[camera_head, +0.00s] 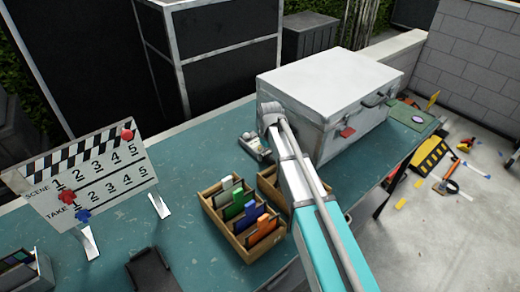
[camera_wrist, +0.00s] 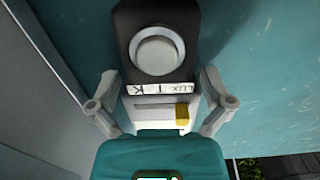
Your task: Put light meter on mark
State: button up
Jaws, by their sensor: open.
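The light meter (camera_wrist: 157,52) is dark with a white dome, a "LUX" label strip and a yellow block on its pale lower part. It lies on the teal table beside the white case, and a small pale device there in the head view (camera_head: 254,146) appears to be it. My gripper (camera_wrist: 160,100) is open, with one finger at each side of the meter's lower part; contact cannot be told. In the head view my arm hides the fingertips. A green patch with a small pale shape (camera_head: 412,114) lies at the table's right end; I cannot tell if it is the mark.
A large white case (camera_head: 335,85) stands right beside my gripper. A wooden tray (camera_head: 214,222) of coloured cards is in front, with another wooden box (camera_head: 268,187) partly behind my arm. A clapperboard (camera_head: 95,175) stands left. Bare table lies between clapperboard and tray.

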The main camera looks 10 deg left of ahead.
jog(key=c, duration=1.2)
jog(key=shift+r, duration=0.2)
notch_tip(320, 180, up, 10)
jog(key=p, duration=1)
jog(key=shift+f, duration=0.2)
